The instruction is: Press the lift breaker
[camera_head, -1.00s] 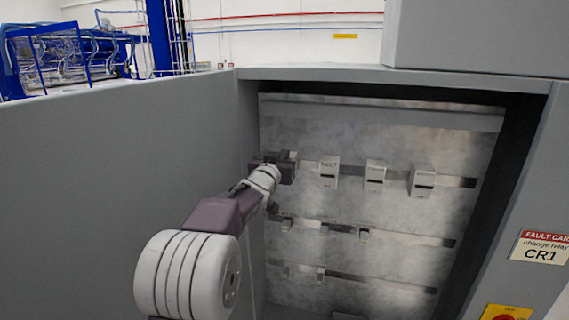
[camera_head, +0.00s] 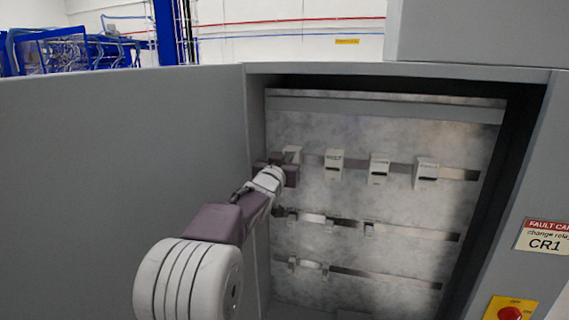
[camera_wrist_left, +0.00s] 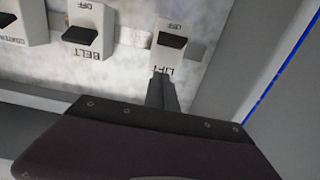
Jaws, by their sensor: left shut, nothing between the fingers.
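The lift breaker (camera_wrist_left: 175,44) is a pale block with a dark lever, labelled LIFT and OFF, upside down in the left wrist view. In the head view it (camera_head: 292,153) is at the left end of the top breaker row, partly hidden by my gripper. My left gripper (camera_wrist_left: 160,84) is shut and empty, its narrow fingertips overlapping the LIFT-labelled edge in the picture. I cannot tell if they touch it. The gripper also shows in the head view (camera_head: 284,167), dark and reaching into the cabinet. My right gripper is not in view.
The belt breaker (camera_wrist_left: 88,30) is beside the lift breaker; several breakers share its row. Lower rails (camera_head: 400,232) carry small parts. A red button on yellow (camera_head: 509,312) is at lower right.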

